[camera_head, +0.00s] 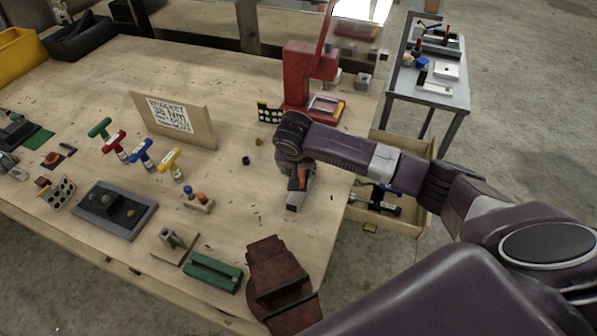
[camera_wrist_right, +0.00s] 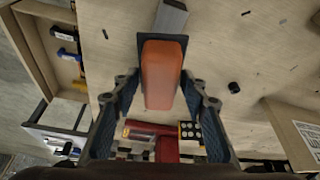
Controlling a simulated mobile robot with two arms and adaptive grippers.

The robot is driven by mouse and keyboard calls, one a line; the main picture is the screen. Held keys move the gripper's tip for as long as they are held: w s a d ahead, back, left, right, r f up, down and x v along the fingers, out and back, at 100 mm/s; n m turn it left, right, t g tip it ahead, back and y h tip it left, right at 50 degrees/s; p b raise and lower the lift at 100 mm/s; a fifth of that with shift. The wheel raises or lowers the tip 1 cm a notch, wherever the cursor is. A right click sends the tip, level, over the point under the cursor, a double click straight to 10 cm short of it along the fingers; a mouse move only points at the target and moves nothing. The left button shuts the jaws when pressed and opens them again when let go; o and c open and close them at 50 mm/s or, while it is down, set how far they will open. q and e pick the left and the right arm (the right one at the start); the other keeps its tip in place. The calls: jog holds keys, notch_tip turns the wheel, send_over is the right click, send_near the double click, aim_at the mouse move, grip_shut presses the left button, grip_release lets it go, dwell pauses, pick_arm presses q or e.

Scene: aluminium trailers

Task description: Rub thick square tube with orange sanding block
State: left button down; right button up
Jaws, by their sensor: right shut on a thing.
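The orange sanding block (camera_wrist_right: 162,72) has a dark pad under it and sits between the fingers of my right gripper (camera_wrist_right: 160,88), which is shut on it. In the head view my right gripper (camera_head: 300,178) points down over the right part of the workbench, partly hiding the block. A grey square tube (camera_wrist_right: 171,17) lies just beyond the block's far end in the wrist view. It also shows in the head view (camera_head: 292,207), directly below the gripper. I cannot tell whether block and tube touch. My left gripper is not in view.
On the workbench (camera_head: 240,90), a dark red vise (camera_head: 275,275) stands at the front and a red press (camera_head: 300,75) at the back. A wooden stand (camera_head: 172,247), a green block (camera_head: 213,271) and T-handle tools (camera_head: 170,163) lie left. An open drawer (camera_head: 408,224) juts out right.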

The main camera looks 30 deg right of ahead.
jog(key=shift+r, duration=0.15)
jog(key=shift+r, duration=1.45)
